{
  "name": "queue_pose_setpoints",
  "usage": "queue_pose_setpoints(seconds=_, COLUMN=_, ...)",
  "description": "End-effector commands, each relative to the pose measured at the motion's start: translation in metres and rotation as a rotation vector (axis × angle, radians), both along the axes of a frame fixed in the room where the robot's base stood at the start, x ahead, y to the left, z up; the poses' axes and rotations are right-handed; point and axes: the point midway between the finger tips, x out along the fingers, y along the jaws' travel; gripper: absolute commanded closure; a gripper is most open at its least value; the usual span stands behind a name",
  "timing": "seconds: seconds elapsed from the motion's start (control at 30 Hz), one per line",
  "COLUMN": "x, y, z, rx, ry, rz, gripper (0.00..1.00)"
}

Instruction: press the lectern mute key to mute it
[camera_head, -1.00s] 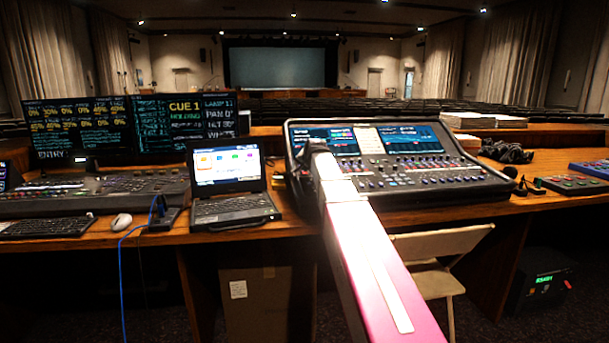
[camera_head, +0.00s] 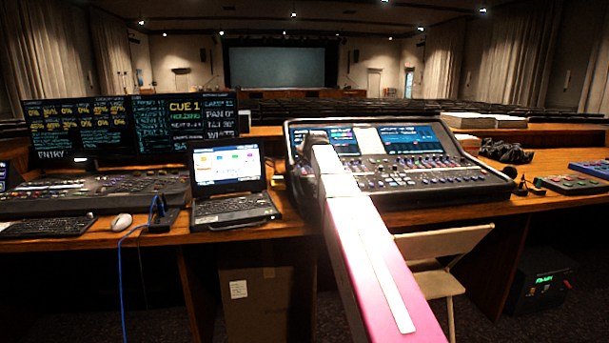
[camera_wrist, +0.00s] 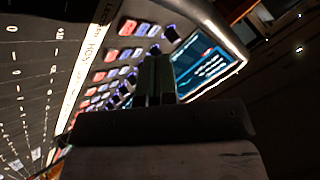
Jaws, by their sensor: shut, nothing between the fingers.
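The mixing desk (camera_head: 440,180) stands on the table in the head view, its screens along the back. In the wrist view its white label strip (camera_wrist: 90,65) reads in part "LECTERN", near the top end. Rows of small keys, some lit red (camera_wrist: 129,27), run beside the strip. I cannot tell for sure which key is the lectern mute. My gripper (camera_wrist: 154,68) is shut and empty, its fingers pointing over the key rows toward the desk screen. The fingers hide part of the keys, and I cannot tell whether they touch any. In the head view my arm covers the desk's left end.
An open laptop (camera_head: 230,185) stands left of the desk, with a lighting console (camera_head: 95,190) and monitors (camera_head: 185,122) further left. A folding chair (camera_head: 440,255) is in front of the table. Cables (camera_head: 505,150) and small control boxes (camera_head: 570,184) lie right.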

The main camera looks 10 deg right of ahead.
Motion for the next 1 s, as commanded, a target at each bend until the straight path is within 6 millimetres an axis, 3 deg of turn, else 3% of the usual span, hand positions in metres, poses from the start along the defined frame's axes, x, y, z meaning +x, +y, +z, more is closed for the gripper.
queue_pose_setpoints(seconds=0.4, x=-0.003, y=0.0, z=0.034, rx=0.0, ry=-0.001, rz=-0.001, gripper=1.0)
queue_pose_setpoints(seconds=1.0, x=-0.004, y=0.0, z=0.035, rx=0.0, ry=0.0, rz=0.0, gripper=1.0)
